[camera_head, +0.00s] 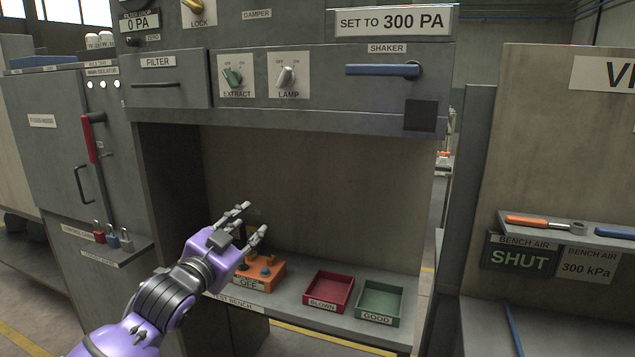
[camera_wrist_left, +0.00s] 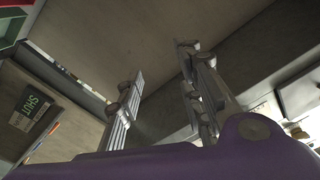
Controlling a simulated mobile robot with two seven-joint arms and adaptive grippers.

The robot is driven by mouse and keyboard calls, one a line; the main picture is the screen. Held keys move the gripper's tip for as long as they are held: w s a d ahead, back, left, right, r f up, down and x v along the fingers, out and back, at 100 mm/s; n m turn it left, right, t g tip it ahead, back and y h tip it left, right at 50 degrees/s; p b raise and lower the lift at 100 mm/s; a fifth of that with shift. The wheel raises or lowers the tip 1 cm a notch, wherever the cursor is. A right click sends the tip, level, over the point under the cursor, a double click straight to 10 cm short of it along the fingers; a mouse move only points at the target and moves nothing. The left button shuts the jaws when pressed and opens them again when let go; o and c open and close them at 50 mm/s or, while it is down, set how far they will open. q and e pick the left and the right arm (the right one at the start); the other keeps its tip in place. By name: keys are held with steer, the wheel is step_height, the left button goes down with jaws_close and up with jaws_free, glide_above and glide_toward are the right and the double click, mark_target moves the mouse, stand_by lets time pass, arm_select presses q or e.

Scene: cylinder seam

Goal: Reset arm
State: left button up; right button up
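My left arm comes in from the lower left of the head view, with a purple wrist. My left gripper (camera_head: 249,224) is open and empty, in front of the bench recess and above the orange box. In the left wrist view its two fingers (camera_wrist_left: 160,100) stand apart with nothing between them. My right gripper is in neither view.
An orange box (camera_head: 268,277) marked OFF, a red BLOWN tray (camera_head: 328,291) and a green GOOD tray (camera_head: 380,302) stand on the test bench. The EXTRACT knob (camera_head: 233,77), LAMP knob (camera_head: 286,76) and blue SHAKER handle (camera_head: 384,70) are above. An orange-handled tool (camera_head: 527,221) lies on the right shelf.

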arm_select(q)
steer(key=s+a+f+n+g+y, duration=0.15)
steer(key=s+f, duration=0.35)
steer(key=f, duration=0.5)
steer(key=s+f+n+g+y, duration=0.15)
steer(key=s+f, duration=0.35)
steer(key=f, duration=0.5)
steer(key=s+a+f+n, duration=0.15)
steer(key=s+f, duration=0.35)
steer(key=f, duration=0.5)
steer(key=s+f+n+g+y, duration=0.1)
steer(key=s+f+n+g, duration=0.1)
steer(key=s+f, duration=0.8)
steer(key=s+f+n+g+y, duration=0.1)
steer(key=s+f+n+g, duration=0.1)
steer(key=s+f, duration=0.7)
steer(key=s+g, duration=0.1)
steer(key=s, duration=0.7)
steer(key=shift+a+f+y, duration=0.3)
steer(key=shift+a+f, duration=0.05)
steer(key=shift+a, duration=0.05)
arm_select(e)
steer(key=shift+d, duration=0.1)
arm_select(q)
steer(key=shift+n, duration=0.25)
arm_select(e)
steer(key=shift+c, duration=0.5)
